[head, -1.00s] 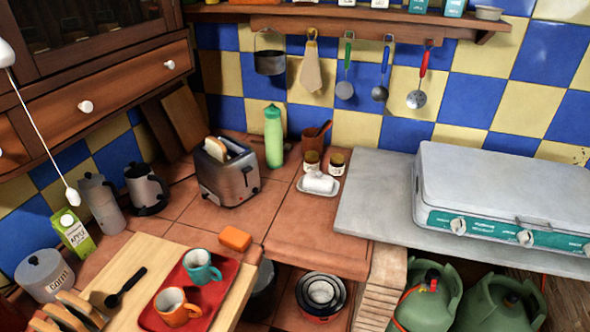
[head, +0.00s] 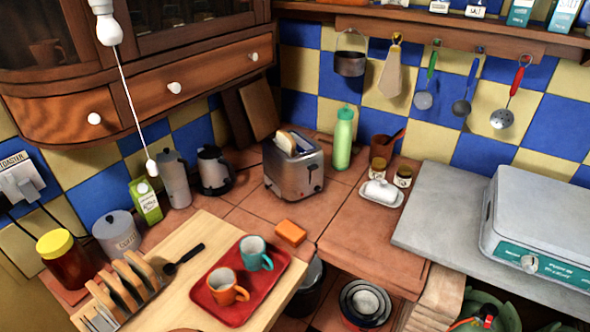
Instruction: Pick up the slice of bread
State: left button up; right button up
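A slice of bread (head: 287,141) sticks up out of a slot of the silver toaster (head: 292,178), which stands on the tiled counter near the middle of the head view. Only its top part shows; the rest is hidden inside the toaster. Neither of my grippers is in view.
A red tray (head: 207,304) with an orange and a teal mug lies on the wooden board (head: 190,245). An orange block (head: 290,233) lies in front of the toaster. A green bottle (head: 343,140) stands right of it, and a metal kettle (head: 213,172) left.

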aim_at(107, 304)
jog(key=u, duration=1.45)
jog(key=l+u, duration=0.2)
jog(key=u, duration=0.15)
jog(key=l+u, duration=0.3)
jog(key=i+j, duration=0.05)
jog(key=j, duration=0.05)
